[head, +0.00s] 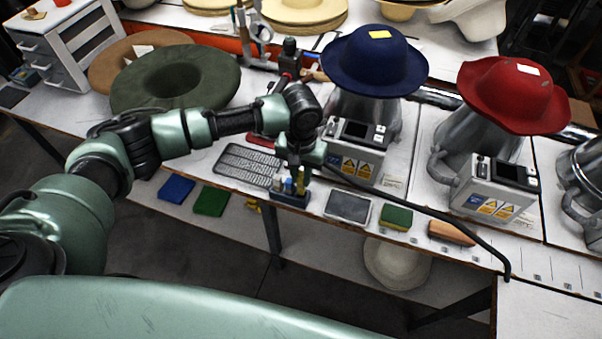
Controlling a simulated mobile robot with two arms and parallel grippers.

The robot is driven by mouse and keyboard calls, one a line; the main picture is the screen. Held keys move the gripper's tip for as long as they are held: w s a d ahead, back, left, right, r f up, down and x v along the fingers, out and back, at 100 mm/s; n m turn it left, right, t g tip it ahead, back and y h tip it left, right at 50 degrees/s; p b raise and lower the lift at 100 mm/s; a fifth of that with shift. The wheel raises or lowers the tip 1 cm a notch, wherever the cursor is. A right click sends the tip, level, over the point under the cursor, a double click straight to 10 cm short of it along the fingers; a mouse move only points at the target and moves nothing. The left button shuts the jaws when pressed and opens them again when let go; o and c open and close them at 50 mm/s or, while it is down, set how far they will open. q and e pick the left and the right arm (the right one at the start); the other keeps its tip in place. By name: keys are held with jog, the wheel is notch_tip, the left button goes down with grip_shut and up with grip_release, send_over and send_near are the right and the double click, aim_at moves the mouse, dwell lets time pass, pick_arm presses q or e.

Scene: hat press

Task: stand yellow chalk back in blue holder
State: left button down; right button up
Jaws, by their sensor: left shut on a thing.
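My left gripper (299,172) reaches in from the left and points down over the front of the bench. It is shut on the yellow chalk (300,186), a small upright stick just below the fingers. The dark blue holder (291,198) stands on the bench directly under it. Other small coloured sticks, one of them blue, stand in the holder beside the yellow one. The chalk's lower end is at the holder, but I cannot tell how deep it sits or whether it touches the bottom. My right gripper is not in view.
A perforated metal grate (247,165) lies left of the holder. A grey pad (348,207), a green-and-yellow sponge (396,217) and a wooden brush (451,233) lie to the right. Behind are presses with a blue hat (374,62) and a red hat (512,95). A black cable runs along the front.

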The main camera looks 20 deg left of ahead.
pick_arm(q)
jog(key=shift+f+b, duration=0.5)
jog(key=shift+f, duration=0.95)
dwell(0.6)
dwell(0.4)
jog(key=c, duration=1.3)
grip_release()
jog(key=shift+o, duration=0.2)
notch_tip(320, 180, up, 8)
jog(key=p, duration=0.9)
jog(key=shift+f, duration=0.2)
